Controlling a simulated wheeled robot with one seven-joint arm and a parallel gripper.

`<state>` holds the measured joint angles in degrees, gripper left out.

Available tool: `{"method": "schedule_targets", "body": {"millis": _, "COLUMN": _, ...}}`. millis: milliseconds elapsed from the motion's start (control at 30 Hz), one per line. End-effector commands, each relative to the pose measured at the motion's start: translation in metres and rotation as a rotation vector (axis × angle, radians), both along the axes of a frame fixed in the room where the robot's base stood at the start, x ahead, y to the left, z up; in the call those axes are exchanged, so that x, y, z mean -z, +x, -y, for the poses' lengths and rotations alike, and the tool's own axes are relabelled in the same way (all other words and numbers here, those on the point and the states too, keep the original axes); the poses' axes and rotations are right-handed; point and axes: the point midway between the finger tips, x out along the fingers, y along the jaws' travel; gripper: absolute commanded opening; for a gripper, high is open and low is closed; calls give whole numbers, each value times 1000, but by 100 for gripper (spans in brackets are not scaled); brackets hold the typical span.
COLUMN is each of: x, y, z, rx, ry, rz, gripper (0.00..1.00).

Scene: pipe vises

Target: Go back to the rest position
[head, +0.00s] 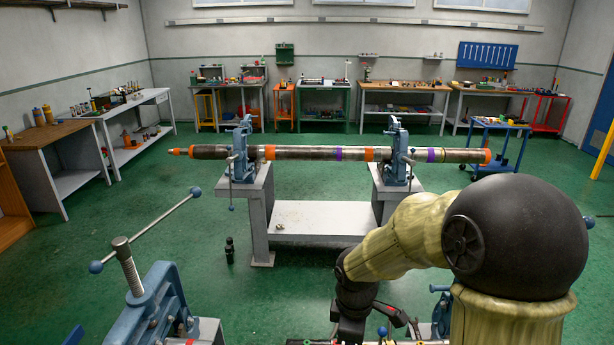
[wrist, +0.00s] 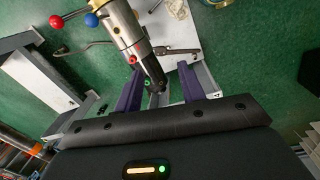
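My gripper shows in the wrist view (wrist: 161,80) with its two purple fingers spread apart. A metallic cylinder with a dark end (wrist: 130,35) lies beyond and partly between the fingers; no finger visibly touches it. In the head view my arm reaches down at the lower right, and the dark gripper end is near the bottom edge, partly cut off. A long pipe (head: 312,153) with orange and purple bands lies level across two blue vises, the left one (head: 241,155) and the right one (head: 397,150), on a grey stand.
A nearer blue vise (head: 155,305) with a long bar handle stands at the lower left. A small dark bottle (head: 230,251) is on the green floor left of the stand. Workbenches line the back and left walls. A blue cart (head: 497,150) stands at right, near a yellow post.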

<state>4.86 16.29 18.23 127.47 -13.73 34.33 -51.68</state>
Motion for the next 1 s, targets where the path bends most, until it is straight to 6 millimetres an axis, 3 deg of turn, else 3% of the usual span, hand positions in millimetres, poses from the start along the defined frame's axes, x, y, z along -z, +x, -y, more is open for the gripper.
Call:
{"method": "schedule_targets", "body": {"millis": 300, "x": -7, "y": -52, "z": 42, "rx": 835, "ry": 118, "rz": 112, "gripper": 40}}
{"method": "schedule_targets", "body": {"millis": 500, "x": -9, "y": -75, "z": 58, "rx": 1230, "ry": 208, "rz": 155, "gripper": 40}}
{"method": "schedule_targets", "body": {"millis": 633, "x": -9, "y": -79, "z": 60, "rx": 1305, "ry": 225, "rz": 161, "gripper": 40}}
{"method": "schedule_targets", "body": {"millis": 1000, "x": -9, "y": -79, "z": 60, "rx": 1301, "ry": 224, "rz": 160, "gripper": 40}}
